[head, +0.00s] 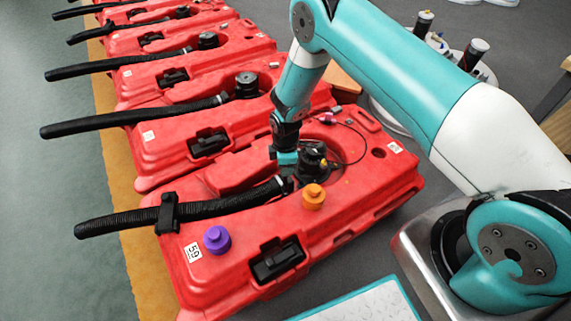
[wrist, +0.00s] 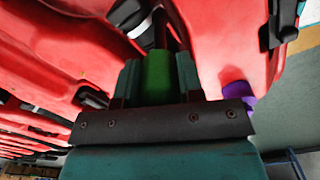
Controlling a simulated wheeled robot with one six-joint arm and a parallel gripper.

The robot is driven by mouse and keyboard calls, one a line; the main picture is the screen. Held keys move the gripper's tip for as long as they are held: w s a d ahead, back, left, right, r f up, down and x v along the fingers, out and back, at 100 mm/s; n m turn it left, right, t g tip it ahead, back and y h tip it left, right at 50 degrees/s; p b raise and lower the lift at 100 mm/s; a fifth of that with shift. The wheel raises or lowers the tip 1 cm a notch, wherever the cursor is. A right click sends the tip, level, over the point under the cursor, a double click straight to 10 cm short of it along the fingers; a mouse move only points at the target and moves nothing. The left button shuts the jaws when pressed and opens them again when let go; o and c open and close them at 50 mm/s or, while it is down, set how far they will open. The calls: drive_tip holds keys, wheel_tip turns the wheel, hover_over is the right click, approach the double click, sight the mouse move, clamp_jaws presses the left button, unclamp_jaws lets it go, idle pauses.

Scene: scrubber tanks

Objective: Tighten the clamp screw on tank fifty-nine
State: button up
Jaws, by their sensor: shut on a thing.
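Tank fifty-nine (head: 350,205) is the nearest red tank, with a "59" label (head: 194,252). Its black ribbed hose (head: 125,222) runs to a round black fitting (head: 313,158) on top. My gripper (head: 284,158) points down at the hose's fitting end. In the wrist view my gripper (wrist: 158,82) is shut on a green piece (wrist: 157,72) between its two jaws. The green piece is hidden in the head view. The clamp there is mostly hidden by my gripper, and I cannot tell whether the green piece is its screw.
A purple cap (head: 217,240) and an orange cap (head: 313,196) stand on the tank near the hose. A thin black cable loops behind my gripper. More red tanks with hoses (head: 130,118) line up behind. Clear floor (head: 60,180) lies at left.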

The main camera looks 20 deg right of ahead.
drive_tip(key=n, duration=1)
drive_tip(key=shift+n, duration=0.3)
drive_tip(key=shift+f, duration=0.35)
drive_tip(key=shift+f+b, duration=0.35)
drive_tip(key=shift+b, duration=0.1)
drive_tip(key=shift+f, duration=0.25)
idle(0.4)
